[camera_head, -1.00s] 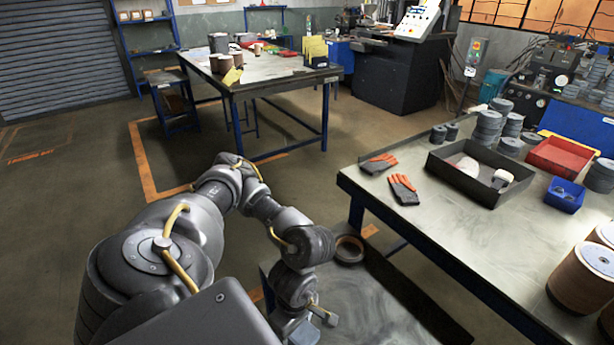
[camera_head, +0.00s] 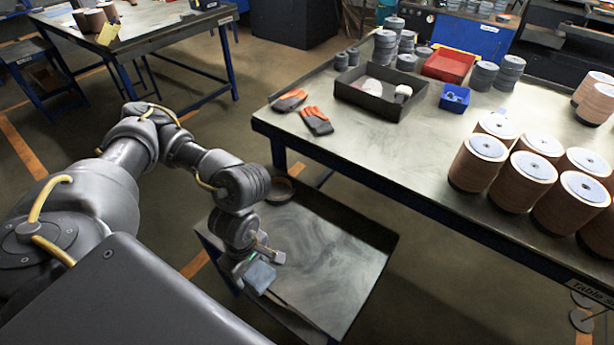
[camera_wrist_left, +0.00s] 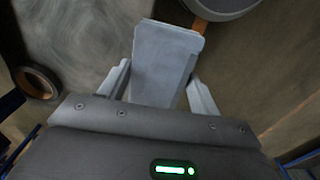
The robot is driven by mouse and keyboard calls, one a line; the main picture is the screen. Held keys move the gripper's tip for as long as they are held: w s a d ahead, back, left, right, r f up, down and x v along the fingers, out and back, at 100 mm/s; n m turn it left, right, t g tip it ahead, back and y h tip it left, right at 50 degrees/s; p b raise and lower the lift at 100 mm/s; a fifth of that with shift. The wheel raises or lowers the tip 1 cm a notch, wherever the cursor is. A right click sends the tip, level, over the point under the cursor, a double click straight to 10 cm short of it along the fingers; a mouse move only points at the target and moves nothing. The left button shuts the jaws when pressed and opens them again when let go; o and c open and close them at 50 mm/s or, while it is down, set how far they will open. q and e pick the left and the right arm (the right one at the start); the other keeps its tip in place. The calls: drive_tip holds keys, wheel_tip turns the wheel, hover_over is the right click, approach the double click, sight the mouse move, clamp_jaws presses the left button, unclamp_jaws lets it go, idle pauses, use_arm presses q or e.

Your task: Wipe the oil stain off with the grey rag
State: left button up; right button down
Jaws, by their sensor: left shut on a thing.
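My left gripper (camera_head: 264,260) is over the left front part of a low metal-topped cart (camera_head: 325,262). It is shut on the grey rag (camera_head: 258,277), a flat, pale blue-grey folded pad. In the left wrist view the rag (camera_wrist_left: 163,62) sits between the two fingers (camera_wrist_left: 158,88) and sticks out past their tips. I cannot tell whether the rag touches the cart top. The cart top has dull, swirling smudges, but no oil stain stands out clearly. The arm and rag hide part of the top. My right gripper is not in view.
A brown ring (camera_head: 277,190) lies at the cart's back left corner. Right of the cart stands a higher workbench (camera_head: 400,150) with orange-grey gloves (camera_head: 317,120), a dark tray (camera_head: 362,99) and several brown cylinders (camera_head: 528,180). The cart's middle and right are clear.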

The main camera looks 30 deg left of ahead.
use_arm(q)
drive_tip(key=w+d+r+m, duration=0.4)
drive_tip(key=w+r+m, duration=0.1)
drive_tip(key=r+m, duration=0.3)
drive_tip(key=w+d+r+m, duration=0.4)
drive_tip(key=w+r+m, duration=0.2)
drive_tip(key=r+m, duration=0.2)
drive_tip(key=shift+r+m, duration=0.15)
drive_tip(key=shift+m, duration=0.45)
